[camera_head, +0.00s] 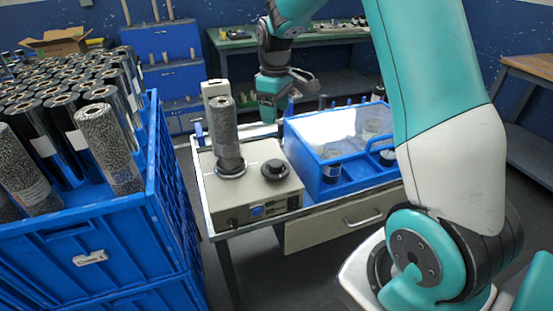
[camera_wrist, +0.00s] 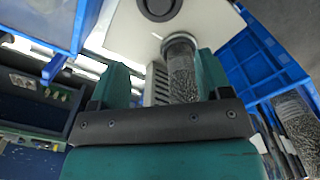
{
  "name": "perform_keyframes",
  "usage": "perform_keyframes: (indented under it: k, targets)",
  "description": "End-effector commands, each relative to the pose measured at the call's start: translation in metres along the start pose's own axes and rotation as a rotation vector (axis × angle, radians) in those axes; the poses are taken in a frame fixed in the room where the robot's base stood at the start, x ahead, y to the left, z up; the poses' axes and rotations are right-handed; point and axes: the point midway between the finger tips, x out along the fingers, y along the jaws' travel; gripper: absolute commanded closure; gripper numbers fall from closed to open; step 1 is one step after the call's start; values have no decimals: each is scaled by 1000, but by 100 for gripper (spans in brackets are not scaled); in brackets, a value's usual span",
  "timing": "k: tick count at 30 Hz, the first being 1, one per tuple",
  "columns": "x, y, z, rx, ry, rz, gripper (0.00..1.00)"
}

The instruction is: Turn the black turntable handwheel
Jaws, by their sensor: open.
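The black handwheel (camera_head: 275,170) sits on top of a beige wrapper machine (camera_head: 235,205), to the right of an upright speckled roll (camera_head: 226,135) standing on the turntable (camera_head: 231,170). My gripper (camera_head: 268,113) is above and behind the machine, apart from the handwheel, with its teal fingers pointing down. In the wrist view my gripper (camera_wrist: 163,75) is open, its two fingers spread. The roll (camera_wrist: 182,65) shows between and beyond them, and the black handwheel (camera_wrist: 160,7) is partly cut off at the top edge. Nothing is held.
A blue-framed clear case (camera_head: 335,165) stands to the right of the machine on the same table. A blue crate (camera_head: 100,240) full of wrapped rolls is at the left. A workbench (camera_head: 245,42) and blue drawers (camera_head: 165,80) stand behind.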

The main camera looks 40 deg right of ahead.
Motion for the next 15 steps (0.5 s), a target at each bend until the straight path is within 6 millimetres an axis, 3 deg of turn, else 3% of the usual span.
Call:
perform_keyframes:
  k: [5, 15]
  targets:
    - [24, 2, 1, 1, -5, -2, 29]
    - [100, 1, 1, 1, -5, -3, 29]
